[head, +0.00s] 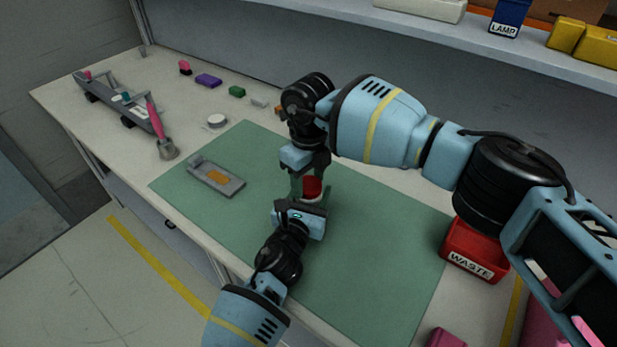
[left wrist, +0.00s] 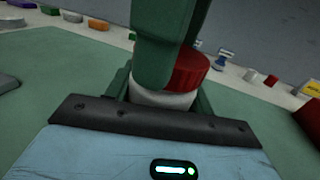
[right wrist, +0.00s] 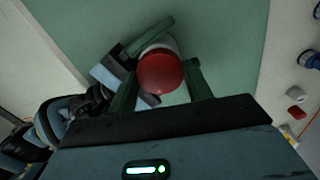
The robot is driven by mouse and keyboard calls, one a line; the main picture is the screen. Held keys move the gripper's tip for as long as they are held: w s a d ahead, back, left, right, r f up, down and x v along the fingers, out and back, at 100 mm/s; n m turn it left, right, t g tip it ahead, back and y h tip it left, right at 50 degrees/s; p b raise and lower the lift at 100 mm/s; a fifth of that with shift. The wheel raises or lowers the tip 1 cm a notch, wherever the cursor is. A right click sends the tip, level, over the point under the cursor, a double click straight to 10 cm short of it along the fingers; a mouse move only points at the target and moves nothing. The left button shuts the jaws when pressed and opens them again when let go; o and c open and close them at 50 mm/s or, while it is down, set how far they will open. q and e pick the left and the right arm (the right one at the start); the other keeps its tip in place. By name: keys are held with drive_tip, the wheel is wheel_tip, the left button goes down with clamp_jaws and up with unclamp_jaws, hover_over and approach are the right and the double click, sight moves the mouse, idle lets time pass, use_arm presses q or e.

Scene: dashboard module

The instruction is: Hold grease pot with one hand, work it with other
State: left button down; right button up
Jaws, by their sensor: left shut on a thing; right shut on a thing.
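The grease pot has a red lid (head: 313,187) and a white body (left wrist: 160,98). It stands over the green mat (head: 375,250), partly hidden by my grippers. My left gripper (head: 308,205) is shut on the white body from the near side. My right gripper (head: 311,180) points down from above and is shut on the red lid, which also shows between its green fingers in the right wrist view (right wrist: 161,73). The lid sits on the body, with one right finger in front of it in the left wrist view.
A grey tray (head: 232,188) with an orange piece lies left of the pot. A pink-handled brush (head: 157,125) and a dark grey carrier (head: 110,96) are at the far left. Small coloured blocks line the back. A red waste bin (head: 473,252) stands at right. A shelf (head: 440,22) overhangs the back.

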drive_tip(key=m, duration=0.4)
drive_tip(key=shift+m, duration=0.3)
drive_tip(key=o, duration=1)
drive_tip(key=shift+r, duration=0.1)
drive_tip(key=shift+r, duration=2.15)
drive_tip(key=shift+c, duration=0.4)
drive_tip(key=shift+a+r+n, duration=0.1)
drive_tip(key=shift+r+n, duration=0.55)
drive_tip(key=shift+n, duration=0.55)
drive_tip(key=r+n, duration=0.2)
drive_tip(key=n, duration=0.1)
drive_tip(key=shift+n, duration=0.3)
